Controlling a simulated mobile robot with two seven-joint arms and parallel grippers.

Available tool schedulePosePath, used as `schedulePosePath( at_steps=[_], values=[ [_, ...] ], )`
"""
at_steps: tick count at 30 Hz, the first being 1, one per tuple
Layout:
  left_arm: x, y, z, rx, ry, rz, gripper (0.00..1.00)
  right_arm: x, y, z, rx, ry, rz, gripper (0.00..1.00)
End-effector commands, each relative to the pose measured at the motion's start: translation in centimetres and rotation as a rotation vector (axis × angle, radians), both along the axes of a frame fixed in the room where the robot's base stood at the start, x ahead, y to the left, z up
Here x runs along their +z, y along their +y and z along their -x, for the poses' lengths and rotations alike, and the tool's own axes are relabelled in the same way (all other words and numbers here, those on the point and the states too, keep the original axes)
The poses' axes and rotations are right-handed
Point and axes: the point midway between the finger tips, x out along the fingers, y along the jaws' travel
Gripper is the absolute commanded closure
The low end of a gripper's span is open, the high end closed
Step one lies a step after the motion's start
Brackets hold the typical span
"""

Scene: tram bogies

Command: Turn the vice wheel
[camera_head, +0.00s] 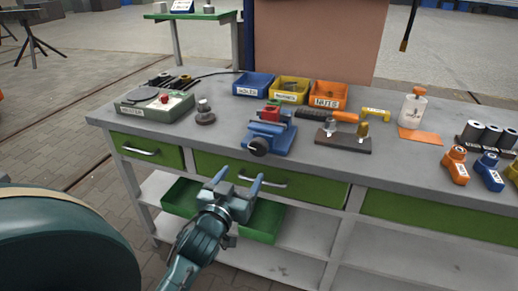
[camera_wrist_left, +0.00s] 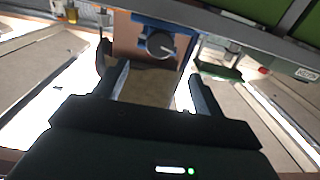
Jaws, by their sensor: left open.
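The blue vice (camera_head: 272,137) is on the front edge of the grey workbench (camera_head: 225,137). Its dark round wheel (camera_head: 258,147) faces forward, over the edge. My left gripper (camera_head: 240,176) is below and in front of the wheel, by the green drawer front. Its two fingers are apart with nothing between them, and it does not touch the wheel. In the left wrist view the grey wheel face (camera_wrist_left: 160,45) and blue vice (camera_wrist_left: 148,22) show ahead, beyond the spread fingers (camera_wrist_left: 150,78). My right gripper is in neither view.
Blue (camera_head: 253,84), yellow (camera_head: 289,90) and orange (camera_head: 328,95) bins stand behind the vice. A dark round-based part (camera_head: 205,113) is left of it, and a brown block with fittings (camera_head: 343,143) is right. A drawer handle (camera_head: 262,181) juts out near my left gripper.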

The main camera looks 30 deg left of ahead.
Motion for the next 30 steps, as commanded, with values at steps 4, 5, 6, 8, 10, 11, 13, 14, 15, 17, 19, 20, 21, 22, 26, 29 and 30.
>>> schedulePosePath(
  at_steps=[4,5,6,8,10,11,13,14,15,17,19,20,21,22,26,29,30],
  values=[
    [0.1,0.1,-0.2,0.000,-0.059,0.223,0.30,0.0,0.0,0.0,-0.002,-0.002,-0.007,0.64],
    [0.1,0.1,-0.3,-0.001,-0.065,0.242,0.30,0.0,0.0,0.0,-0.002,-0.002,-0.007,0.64],
    [0.2,0.2,-0.5,-0.002,-0.069,0.256,0.30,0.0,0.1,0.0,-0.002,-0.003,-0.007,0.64],
    [0.2,0.3,-1.0,-0.002,-0.070,0.260,0.30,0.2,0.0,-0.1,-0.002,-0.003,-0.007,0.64],
    [0.3,0.5,-2.0,-0.003,-0.070,0.256,0.30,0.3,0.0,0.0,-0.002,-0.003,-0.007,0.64],
    [0.3,0.6,-2.5,-0.002,-0.070,0.255,0.30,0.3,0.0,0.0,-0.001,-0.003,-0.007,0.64],
    [0.3,1.0,-3.9,-0.002,-0.070,0.253,0.30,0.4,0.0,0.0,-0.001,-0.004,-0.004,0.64],
    [0.3,1.1,-4.5,-0.002,-0.070,0.253,0.30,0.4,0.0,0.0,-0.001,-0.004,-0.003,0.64],
    [0.4,1.4,-5.4,-0.002,-0.070,0.252,0.30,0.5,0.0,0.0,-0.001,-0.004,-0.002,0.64],
    [0.3,1.7,-6.7,-0.002,-0.069,0.251,0.30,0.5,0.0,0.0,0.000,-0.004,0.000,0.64],
    [0.3,2.0,-8.1,-0.002,-0.068,0.251,0.30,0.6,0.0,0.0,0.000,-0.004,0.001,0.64],
    [0.3,2.1,-8.7,-0.002,-0.068,0.252,0.30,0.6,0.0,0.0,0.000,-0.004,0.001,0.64],
    [0.2,2.3,-9.4,-0.002,-0.068,0.252,0.30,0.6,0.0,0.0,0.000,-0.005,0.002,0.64],
    [0.2,2.4,-9.9,-0.002,-0.067,0.251,0.30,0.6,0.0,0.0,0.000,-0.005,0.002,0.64],
    [0.1,2.8,-11.6,-0.001,-0.066,0.252,0.30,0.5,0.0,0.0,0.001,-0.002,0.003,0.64],
    [0.1,3.0,-12.4,-0.001,-0.066,0.252,0.30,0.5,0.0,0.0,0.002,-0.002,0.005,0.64],
    [0.1,3.1,-12.6,-0.001,-0.066,0.251,0.30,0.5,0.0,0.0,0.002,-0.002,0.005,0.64]
  ],
)
